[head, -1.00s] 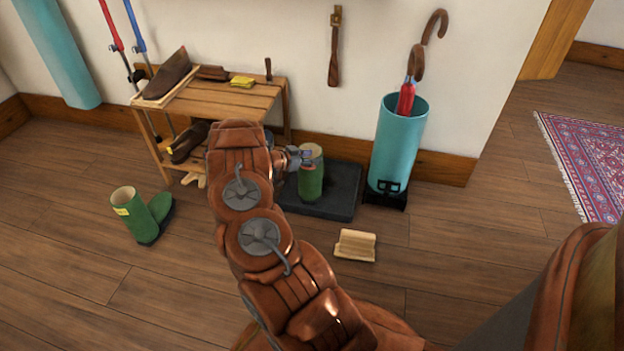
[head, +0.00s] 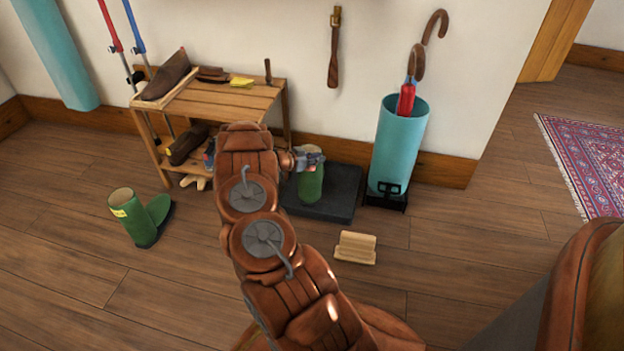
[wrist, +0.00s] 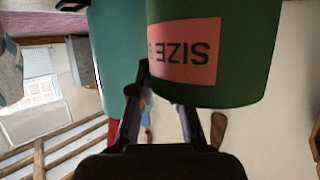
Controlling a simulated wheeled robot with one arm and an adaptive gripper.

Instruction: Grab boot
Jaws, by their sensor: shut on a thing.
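A green boot (head: 311,186) is at the dark tray (head: 345,195) beside the bench, its top hidden by my gripper (head: 312,158). My gripper is shut on the boot's upper part. In the wrist view the same green boot (wrist: 245,45) fills the upper right, with a pink label reading SIZE upside down; the gripper fingers (wrist: 160,115) reach up to it. I cannot tell whether its sole touches the tray. A second green boot (head: 128,220), with a yellow label, stands on the floor at the left.
A wooden bench (head: 215,100) with shoes and a yellow item stands against the wall. A teal umbrella stand (head: 397,150) is right of the tray. A small wooden block (head: 355,247) lies on the floor in front. The floor to the right is clear up to the rug (head: 595,165).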

